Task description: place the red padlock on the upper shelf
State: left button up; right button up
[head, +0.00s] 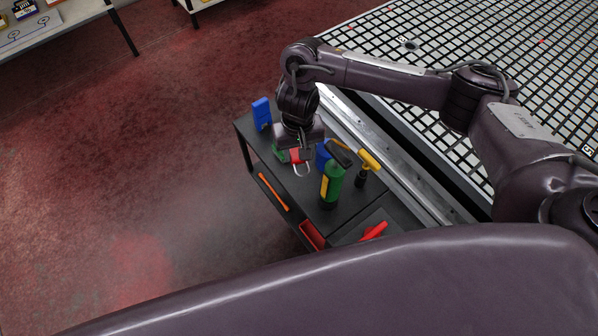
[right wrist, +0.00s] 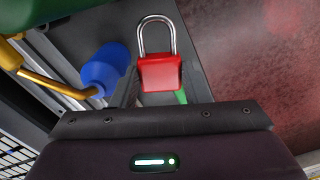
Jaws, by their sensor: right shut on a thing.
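The red padlock (head: 295,156) is held in my right gripper (head: 299,152), just above the upper shelf (head: 305,188) of the black cart. In the right wrist view the padlock (right wrist: 160,72) has a red body and a silver shackle pointing away from the gripper. The gripper's fingers (right wrist: 160,85) are shut on the body from both sides. I cannot tell whether the padlock touches the shelf. My left gripper is not in view.
An orange item (head: 273,192) shows lower down. The grid table (head: 480,95) borders the cart.

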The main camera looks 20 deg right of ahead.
aim_at(298, 164)
notch_tip(298, 164, down, 6)
jog(key=b, duration=0.2)
jog(key=shift+a+f+b, duration=0.1)
jog(key=shift+f+b, duration=0.05)
jog(key=shift+b, duration=0.15)
jog(key=shift+f, duration=0.35)
notch_tip(298, 164, down, 4)
jog(key=b, duration=0.3)
jog(key=shift+f, duration=0.1)
jog(key=o, duration=1.1)
jog(key=shift+c, duration=0.2)
